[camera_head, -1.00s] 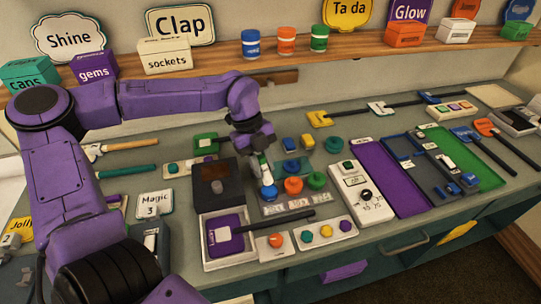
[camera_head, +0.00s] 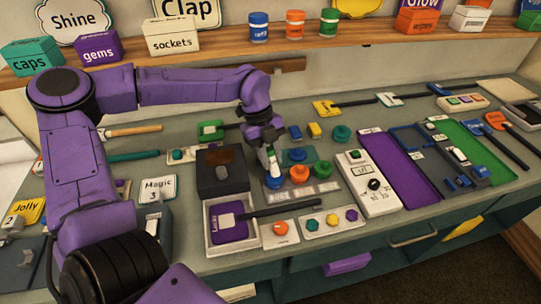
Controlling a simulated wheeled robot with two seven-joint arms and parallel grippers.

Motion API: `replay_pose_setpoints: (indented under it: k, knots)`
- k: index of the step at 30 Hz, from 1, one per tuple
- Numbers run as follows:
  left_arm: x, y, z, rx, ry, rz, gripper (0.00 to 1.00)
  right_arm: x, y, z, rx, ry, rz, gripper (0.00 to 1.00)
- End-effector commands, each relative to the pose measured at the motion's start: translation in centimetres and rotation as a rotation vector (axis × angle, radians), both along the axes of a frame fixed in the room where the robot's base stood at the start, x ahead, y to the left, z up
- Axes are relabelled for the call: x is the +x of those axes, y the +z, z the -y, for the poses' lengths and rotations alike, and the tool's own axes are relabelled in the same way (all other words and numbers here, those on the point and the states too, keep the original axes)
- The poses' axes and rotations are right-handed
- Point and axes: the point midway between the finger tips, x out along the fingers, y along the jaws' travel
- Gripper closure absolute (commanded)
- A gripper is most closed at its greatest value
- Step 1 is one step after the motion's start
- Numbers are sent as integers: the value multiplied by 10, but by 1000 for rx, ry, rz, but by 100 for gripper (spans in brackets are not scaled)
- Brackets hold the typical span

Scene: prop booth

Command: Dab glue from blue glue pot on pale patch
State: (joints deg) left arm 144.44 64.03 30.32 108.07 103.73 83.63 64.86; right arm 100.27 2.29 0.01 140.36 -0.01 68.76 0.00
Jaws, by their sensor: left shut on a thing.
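The blue glue pot (camera_head: 274,184) stands on the bench at the left end of a row with an orange pot (camera_head: 299,174) and a green pot (camera_head: 322,170). My left gripper (camera_head: 268,146) is above the blue pot, shut on a slim whitish applicator (camera_head: 271,160) that points down. The applicator's lower end is at the blue pot's mouth; whether it is inside is too small to tell. Pale rectangles (camera_head: 300,192) lie just in front of the pots; I cannot tell which is the pale patch. My right gripper is out of view.
A dark box (camera_head: 222,180) stands close left of the pots. In front are a purple pad with a black-handled tool (camera_head: 272,211) and a white tray (camera_head: 335,233) of coloured pieces. A white dial box (camera_head: 370,185) stands right. A shelf (camera_head: 330,42) runs behind.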

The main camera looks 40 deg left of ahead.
Motion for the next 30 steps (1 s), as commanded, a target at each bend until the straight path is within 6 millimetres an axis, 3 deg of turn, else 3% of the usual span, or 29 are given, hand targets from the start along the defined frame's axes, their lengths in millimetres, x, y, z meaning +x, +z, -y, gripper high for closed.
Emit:
replay_pose_setpoints:
  k: [30]
  knots:
    - [0, -12, 0, 0, 0, 1, 100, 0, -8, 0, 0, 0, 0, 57]
